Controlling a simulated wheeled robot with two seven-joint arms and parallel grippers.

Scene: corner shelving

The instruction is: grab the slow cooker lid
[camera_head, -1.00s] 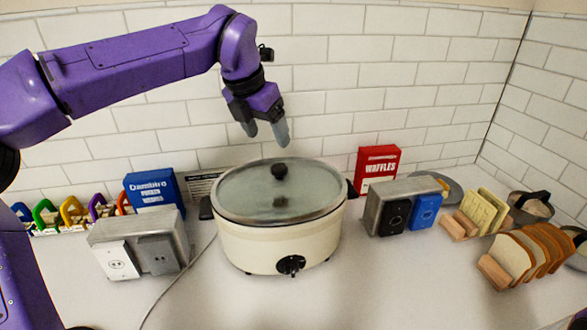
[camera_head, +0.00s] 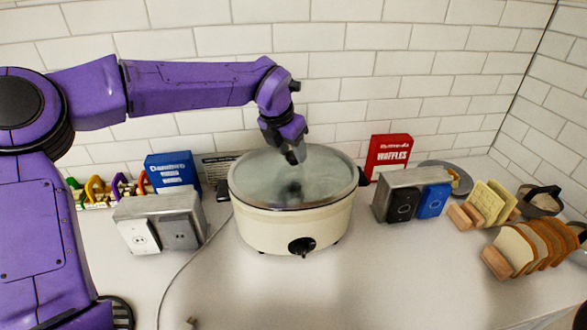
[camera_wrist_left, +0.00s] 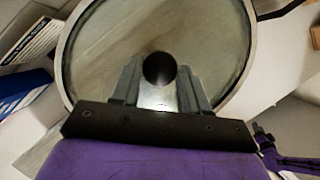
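The slow cooker (camera_head: 290,232) is a cream oval pot with a black dial, standing on the counter. Its glass lid (camera_head: 325,172) lies on top. Contact with the knob cannot be told. The lid glass (camera_wrist_left: 110,45) fills much of that view. My right gripper is not in view.
A metal outlet box (camera_head: 160,220) and a blue box (camera_head: 172,170) stand left of the cooker. A red waffles box (camera_head: 388,155) and another metal box (camera_head: 410,190) stand right. Toast racks (camera_head: 530,245) are farther right. The front counter is mostly clear.

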